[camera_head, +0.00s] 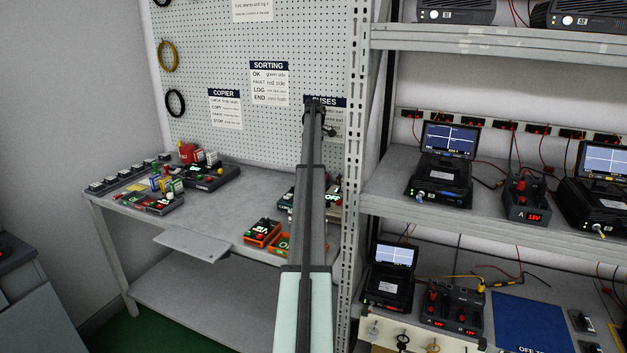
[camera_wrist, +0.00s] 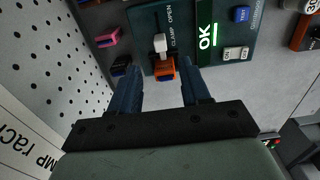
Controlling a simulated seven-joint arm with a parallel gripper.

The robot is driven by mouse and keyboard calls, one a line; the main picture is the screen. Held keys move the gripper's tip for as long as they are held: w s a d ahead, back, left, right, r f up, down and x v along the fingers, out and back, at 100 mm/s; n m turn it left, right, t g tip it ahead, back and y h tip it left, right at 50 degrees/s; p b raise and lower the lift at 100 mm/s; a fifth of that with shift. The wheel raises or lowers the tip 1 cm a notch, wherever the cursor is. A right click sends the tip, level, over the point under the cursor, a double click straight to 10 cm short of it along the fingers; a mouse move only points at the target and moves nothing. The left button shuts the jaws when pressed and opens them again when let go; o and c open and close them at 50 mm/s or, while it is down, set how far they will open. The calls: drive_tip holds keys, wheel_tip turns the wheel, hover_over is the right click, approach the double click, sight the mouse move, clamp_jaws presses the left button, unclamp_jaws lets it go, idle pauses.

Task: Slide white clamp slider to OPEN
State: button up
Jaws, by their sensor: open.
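In the wrist view the white clamp slider (camera_wrist: 160,43) stands on a dark green panel (camera_wrist: 228,72) beside the printed words CLAMP and OPEN. It sits nearer the CLAMP word; OPEN is printed farther from my gripper. My gripper (camera_wrist: 160,75) is open, its two dark blue fingers spread on either side of an orange and blue part (camera_wrist: 164,69) just below the slider. The fingers do not appear to touch the slider. In the head view my arm covers much of the bench fixture, and I cannot make out the slider there.
Pink (camera_wrist: 107,38) and dark parts lie left, near the pegboard (camera_wrist: 50,50). A metal shelf upright (camera_head: 356,150) rises close to my arm.

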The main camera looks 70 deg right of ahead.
wheel_tip(320, 180, down, 10)
drive_tip(key=shift+f, duration=0.15)
idle(0.3)
clamp_jaws()
idle(0.5)
